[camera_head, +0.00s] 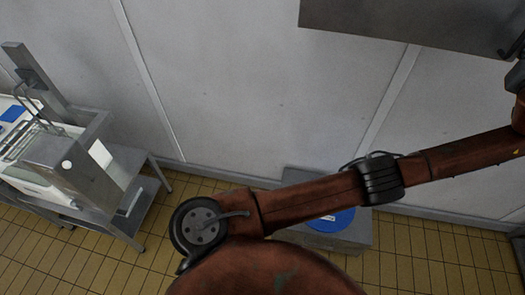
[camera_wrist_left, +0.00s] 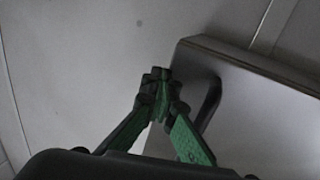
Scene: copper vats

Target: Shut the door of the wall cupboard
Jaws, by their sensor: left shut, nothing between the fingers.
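The wall cupboard shows as a plain grey metal panel (camera_head: 400,22) at the top right of the head view, cut off by the frame edge. A dark handle (camera_head: 513,46) is at its right end. In the left wrist view a grey panel of the cupboard (camera_wrist_left: 265,110) fills the right side, with a dark curved handle (camera_wrist_left: 211,104) near its left edge. How far the door stands open cannot be told. My left gripper (camera_wrist_left: 157,76) is shut and empty, its green fingers together just left of the handle in the picture. Contact cannot be judged. My right gripper is out of view.
My left arm crosses the head view towards the right edge. A metal table with equipment (camera_head: 75,165) stands at the left. A grey box with a blue round top (camera_head: 330,221) is on the tiled floor by the wall. The wall between is bare.

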